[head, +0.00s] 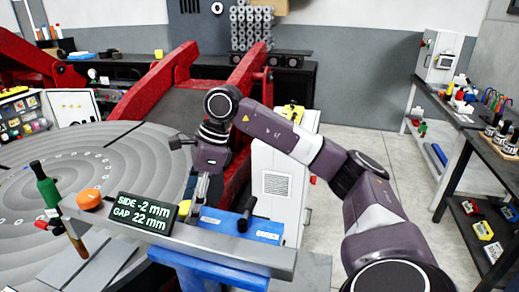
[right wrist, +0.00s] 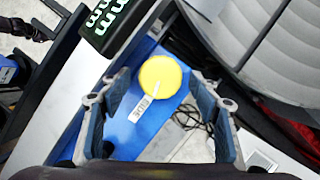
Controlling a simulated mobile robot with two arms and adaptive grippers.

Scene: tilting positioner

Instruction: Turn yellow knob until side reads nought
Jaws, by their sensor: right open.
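The yellow knob (head: 185,208) sits on the blue fixture just right of the display. In the right wrist view the knob (right wrist: 160,76) is a round yellow disc with a white mark toward its lower right. My right gripper (head: 198,192) is open above the knob and points down. In the right wrist view its fingers (right wrist: 160,100) stand apart, one on each side of the knob, not visibly touching it. The black display (head: 143,212) reads SIDE -2 mm and GAP 22 mm in pale green. My left gripper is not in view.
An orange knob (head: 89,199) lies left of the display. A black handle (head: 246,213) stands on the blue fixture (head: 225,270) to the right. A green-bodied torch-like tool (head: 46,188) stands by the large grey round table (head: 130,160). Red positioner arms (head: 165,85) rise behind.

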